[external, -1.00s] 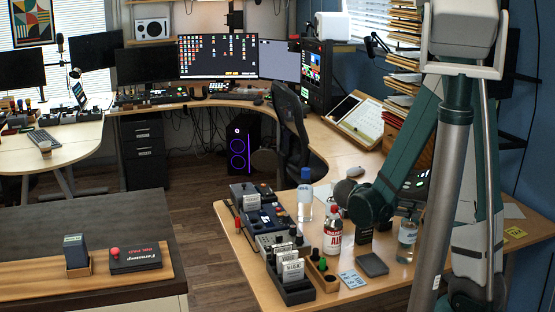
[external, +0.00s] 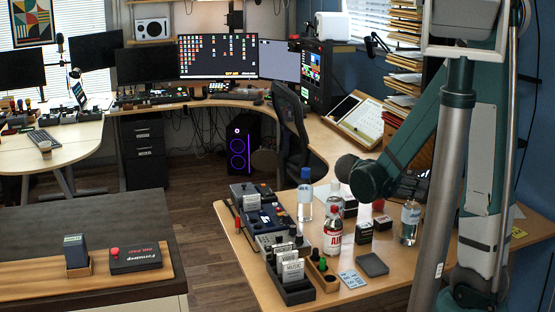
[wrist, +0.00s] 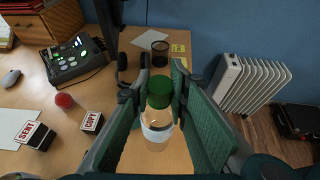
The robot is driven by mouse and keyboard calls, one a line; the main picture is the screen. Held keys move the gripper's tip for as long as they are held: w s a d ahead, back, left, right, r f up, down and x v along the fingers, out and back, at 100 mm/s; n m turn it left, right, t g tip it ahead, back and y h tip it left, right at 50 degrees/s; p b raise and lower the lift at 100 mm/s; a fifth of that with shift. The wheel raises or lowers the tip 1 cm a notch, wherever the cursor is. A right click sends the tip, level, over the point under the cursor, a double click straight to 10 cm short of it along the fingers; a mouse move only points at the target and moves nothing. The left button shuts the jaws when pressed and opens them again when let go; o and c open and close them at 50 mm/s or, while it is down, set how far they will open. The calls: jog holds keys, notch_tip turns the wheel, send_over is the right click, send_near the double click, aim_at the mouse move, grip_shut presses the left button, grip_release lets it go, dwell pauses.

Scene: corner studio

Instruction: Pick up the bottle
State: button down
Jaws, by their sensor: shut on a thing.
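The bottle is clear with a white label and a green cap. In the wrist view the bottle (wrist: 157,128) stands between the two green-padded fingers of my gripper (wrist: 157,92), its cap toward the camera. My gripper is shut on it. In the external view the bottle (external: 410,224) hangs upright below my gripper (external: 411,194), seemingly a little above the desk. Its cap is hidden there by the gripper.
Stamp blocks (external: 383,222) and a red knob (external: 378,205) stand just left of the bottle. A red-capped bottle (external: 333,235) and a blue-capped bottle (external: 305,200) stand further left. A dark flat pad (external: 372,265) lies in front. A white radiator (wrist: 250,82) stands beyond the desk edge.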

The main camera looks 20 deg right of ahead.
jog(key=shift+r, duration=1.2)
jog(key=shift+w+p, duration=0.15)
jog(key=shift+p, duration=0.15)
